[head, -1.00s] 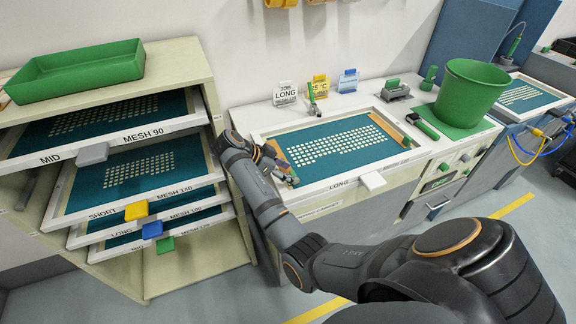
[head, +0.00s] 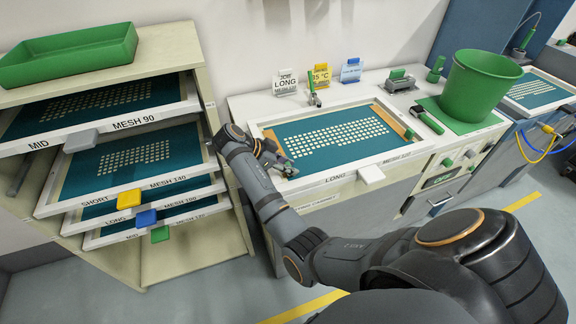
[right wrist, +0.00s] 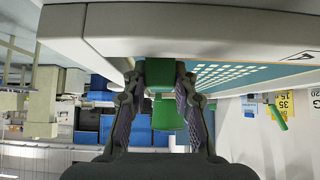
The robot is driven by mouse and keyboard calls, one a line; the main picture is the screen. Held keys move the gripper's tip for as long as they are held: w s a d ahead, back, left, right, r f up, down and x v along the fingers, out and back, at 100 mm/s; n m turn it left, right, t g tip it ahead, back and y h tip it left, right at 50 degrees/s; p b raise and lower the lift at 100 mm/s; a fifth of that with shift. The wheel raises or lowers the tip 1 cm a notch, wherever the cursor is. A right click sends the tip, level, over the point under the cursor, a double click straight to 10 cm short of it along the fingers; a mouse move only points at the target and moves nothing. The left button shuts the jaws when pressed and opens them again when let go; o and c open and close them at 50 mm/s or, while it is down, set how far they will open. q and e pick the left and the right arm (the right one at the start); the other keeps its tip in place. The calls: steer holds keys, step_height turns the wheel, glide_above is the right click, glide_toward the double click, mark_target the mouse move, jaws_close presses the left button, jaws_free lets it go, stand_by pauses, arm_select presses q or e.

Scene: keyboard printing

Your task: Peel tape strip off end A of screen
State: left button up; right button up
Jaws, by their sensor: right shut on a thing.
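My right gripper (head: 286,167) is at the near left corner of the screen. In the right wrist view, its fingers (right wrist: 160,80) are shut on a green tab (right wrist: 160,72) beside the white frame edge. My left gripper is not in view.
A rack with pulled-out screens (head: 130,155) stands close left of my right arm. A green bucket (head: 478,84) sits on a green mat at the bench's right. Small signs (head: 320,75) stand behind the screen. A white block (head: 371,174) sits at its front edge.

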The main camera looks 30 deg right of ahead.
jaws_close()
steer(key=shift+r, duration=0.1)
steer(key=shift+r+p, duration=1.6)
steer(key=shift+r, duration=0.05)
step_height(320, 180, up, 4)
steer(key=p, duration=0.3)
steer(key=shift+r+p, duration=0.1)
steer(key=shift+p, duration=0.2)
